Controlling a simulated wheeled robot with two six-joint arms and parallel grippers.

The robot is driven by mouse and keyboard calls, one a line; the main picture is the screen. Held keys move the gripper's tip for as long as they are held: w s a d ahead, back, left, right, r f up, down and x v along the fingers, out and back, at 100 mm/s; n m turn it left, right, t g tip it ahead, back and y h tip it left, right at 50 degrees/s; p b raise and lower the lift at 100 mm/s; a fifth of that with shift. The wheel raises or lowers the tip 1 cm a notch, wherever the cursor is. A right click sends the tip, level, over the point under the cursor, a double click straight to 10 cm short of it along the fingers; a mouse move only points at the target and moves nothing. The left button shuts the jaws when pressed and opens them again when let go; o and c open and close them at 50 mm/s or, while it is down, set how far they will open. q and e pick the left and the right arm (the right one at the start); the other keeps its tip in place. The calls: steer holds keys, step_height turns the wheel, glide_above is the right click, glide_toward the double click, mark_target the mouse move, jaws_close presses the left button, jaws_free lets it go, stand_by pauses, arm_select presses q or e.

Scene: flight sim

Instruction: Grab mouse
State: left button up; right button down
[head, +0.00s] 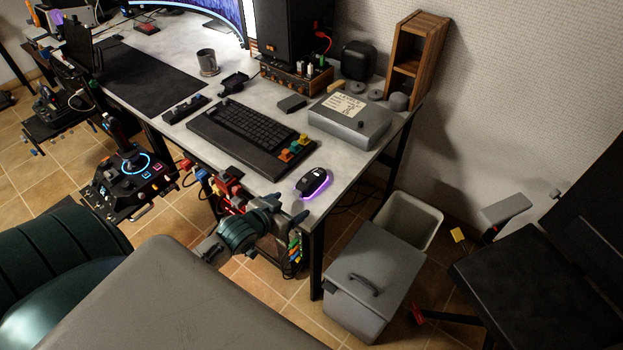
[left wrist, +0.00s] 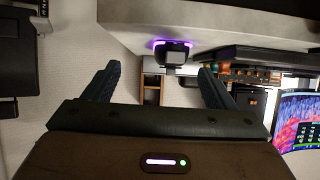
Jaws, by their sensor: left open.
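The mouse (head: 313,183) is dark with a purple glow along its edge. It lies on the grey desk (head: 348,165) near the front right corner, right of the keyboard. My left gripper (head: 287,210) is open and empty at the desk's front edge, just in front and left of the mouse, apart from it. In the left wrist view, which looks upside down, the mouse (left wrist: 174,52) shows beyond and between the two spread fingers (left wrist: 160,72). My right gripper is not in view.
The keyboard (head: 245,135) with coloured keys lies left of the mouse. A grey box (head: 350,125) with a paper label sits behind it. A grey lidded bin (head: 370,285) and an open bin (head: 412,220) stand on the floor right of the desk. Bare desk surrounds the mouse.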

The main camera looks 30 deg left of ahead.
mark_target(304, 181)
arm_select(q)
steer(key=w+a+r, duration=0.1)
steer(key=w+a+t, duration=0.1)
steer(key=shift+w+r+t, duration=0.3)
steer(key=shift+w+r, duration=0.05)
steer(key=shift+r, duration=0.05)
steer(key=x, duration=0.4)
steer(key=shift+w+d, duration=0.1)
steer(key=shift+w, duration=0.2)
steer(key=shift+x, duration=3.1)
steer(key=shift+s, duration=0.1)
steer(key=shift+h, duration=0.3)
steer(key=c, duration=1.1)
steer(key=shift+r, duration=0.1)
